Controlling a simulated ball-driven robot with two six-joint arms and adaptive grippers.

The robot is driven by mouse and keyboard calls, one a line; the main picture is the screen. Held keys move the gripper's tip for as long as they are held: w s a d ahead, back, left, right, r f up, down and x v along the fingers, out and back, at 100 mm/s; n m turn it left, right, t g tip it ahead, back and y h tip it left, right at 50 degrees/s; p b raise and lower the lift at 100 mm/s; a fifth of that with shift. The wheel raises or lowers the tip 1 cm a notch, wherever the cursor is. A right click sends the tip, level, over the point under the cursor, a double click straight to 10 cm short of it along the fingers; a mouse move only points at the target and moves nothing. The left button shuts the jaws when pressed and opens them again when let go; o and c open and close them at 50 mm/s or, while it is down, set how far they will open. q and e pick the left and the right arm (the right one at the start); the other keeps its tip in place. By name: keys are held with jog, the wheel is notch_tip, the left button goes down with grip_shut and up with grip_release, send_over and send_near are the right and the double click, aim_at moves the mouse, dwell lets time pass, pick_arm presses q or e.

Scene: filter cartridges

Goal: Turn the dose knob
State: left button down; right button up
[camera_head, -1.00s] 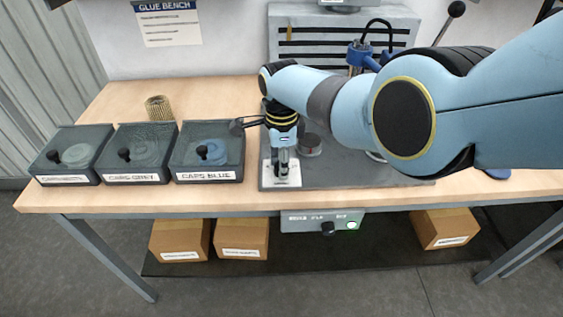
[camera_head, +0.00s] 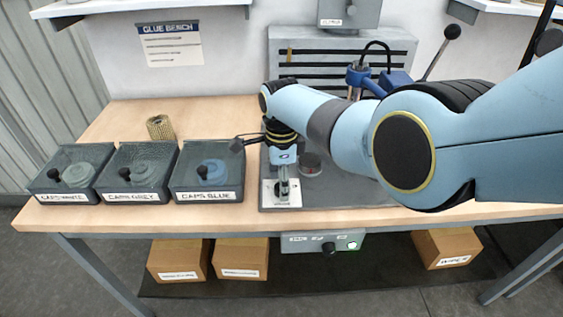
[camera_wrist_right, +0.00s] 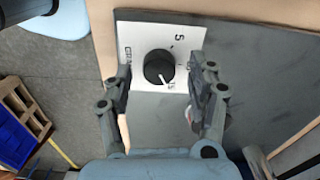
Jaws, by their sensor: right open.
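The dose knob (camera_wrist_right: 159,68) is a round black knob with a white pointer line on a white dial plate (camera_wrist_right: 132,42). Its pointer is directed down and slightly right, by the "15" mark; a "5" stands above. In the head view the plate (camera_head: 268,201) lies at the grey mat's front left corner, and my gripper hides the knob there. My right gripper (camera_wrist_right: 160,80) is open, pointing down over the plate. Its fingers (camera_head: 283,190) stand left and right of the knob, with gaps visible. My left gripper is not in view.
Trays of caps labelled white (camera_head: 48,196), grey (camera_head: 112,197) and blue (camera_head: 185,196) stand left of the plate. A ribbed tan cylinder (camera_head: 160,128) stands behind them. A dark round piece (camera_head: 310,163) sits on the mat (camera_head: 345,197) right of my gripper. Bare wood lies behind the trays.

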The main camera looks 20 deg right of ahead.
notch_tip(320, 180, up, 11)
jog(key=shift+r, duration=0.15)
dwell(0.4)
